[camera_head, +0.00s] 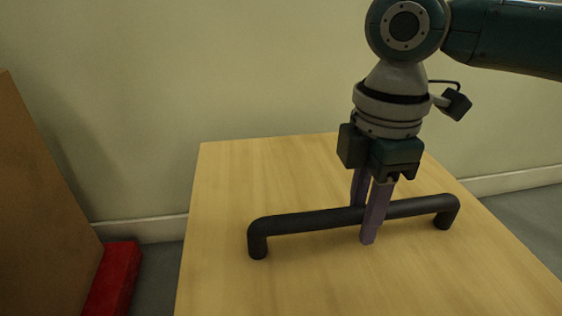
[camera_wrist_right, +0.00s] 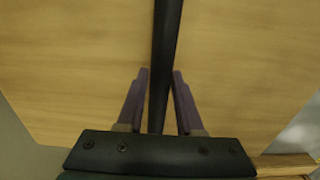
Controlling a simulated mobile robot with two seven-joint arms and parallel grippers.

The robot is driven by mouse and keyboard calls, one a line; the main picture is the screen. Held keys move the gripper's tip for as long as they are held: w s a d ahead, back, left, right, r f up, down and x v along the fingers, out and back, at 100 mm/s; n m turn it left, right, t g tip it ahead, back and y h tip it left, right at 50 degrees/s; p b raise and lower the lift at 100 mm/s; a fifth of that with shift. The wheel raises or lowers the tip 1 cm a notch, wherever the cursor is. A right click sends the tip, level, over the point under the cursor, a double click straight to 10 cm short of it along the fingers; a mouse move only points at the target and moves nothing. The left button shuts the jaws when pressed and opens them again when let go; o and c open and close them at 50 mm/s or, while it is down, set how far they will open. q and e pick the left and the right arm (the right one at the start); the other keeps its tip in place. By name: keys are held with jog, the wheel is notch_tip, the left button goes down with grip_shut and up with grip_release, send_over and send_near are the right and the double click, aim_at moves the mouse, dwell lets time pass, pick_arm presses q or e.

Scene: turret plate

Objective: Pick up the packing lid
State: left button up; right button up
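The packing lid looks like a pale wooden slab (camera_head: 225,190) with a black bar handle (camera_head: 310,221) bent down at both ends. It also shows in the wrist view as bare wood (camera_wrist_right: 75,60) crossed by the dark handle (camera_wrist_right: 166,45). My right gripper (camera_head: 366,225) points down near the handle's middle. Its purple fingers (camera_wrist_right: 160,74) stand one on each side of the bar, with their tips below it and close above the wood. The fingers are very near the bar; I cannot tell whether both touch it. My left gripper is not in view.
A brown board (camera_head: 45,200) leans up at the left, beside a red block (camera_head: 115,278) low down. A pale wall (camera_head: 200,80) stands behind the slab. Grey floor (camera_head: 520,215) shows at the right. The wood on both sides of the handle is clear.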

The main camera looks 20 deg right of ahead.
grip_shut()
dwell(0.8)
jog(key=shift+r, duration=0.1)
